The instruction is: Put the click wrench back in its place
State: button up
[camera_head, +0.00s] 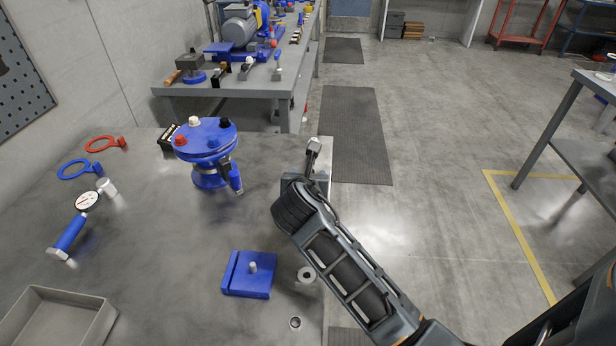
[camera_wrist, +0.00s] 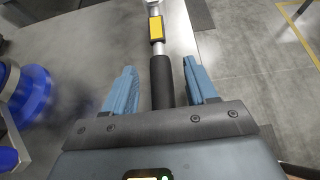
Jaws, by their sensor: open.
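A wrench with a black grip, a silver shaft and a yellow block (camera_wrist: 157,28) lies between my fingers in the wrist view. It looks like the click wrench, though no marking confirms it. My gripper (camera_wrist: 159,67) is open, with one blue finger on each side of the black grip and a gap on both sides. A gauge wrench with a blue handle (camera_head: 70,233) lies at the bench's left.
The grey bench (camera_head: 150,270) holds a blue flanged vessel (camera_head: 208,150), a blue block with a pin (camera_head: 240,275), a grey tray (camera_head: 60,312), a red ring (camera_head: 100,144) and a blue ring (camera_head: 75,170). A second bench (camera_head: 190,93) with tools stands behind. Floor is open at right.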

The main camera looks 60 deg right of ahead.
jog(key=shift+r, duration=0.3)
jog(key=v, duration=1.2)
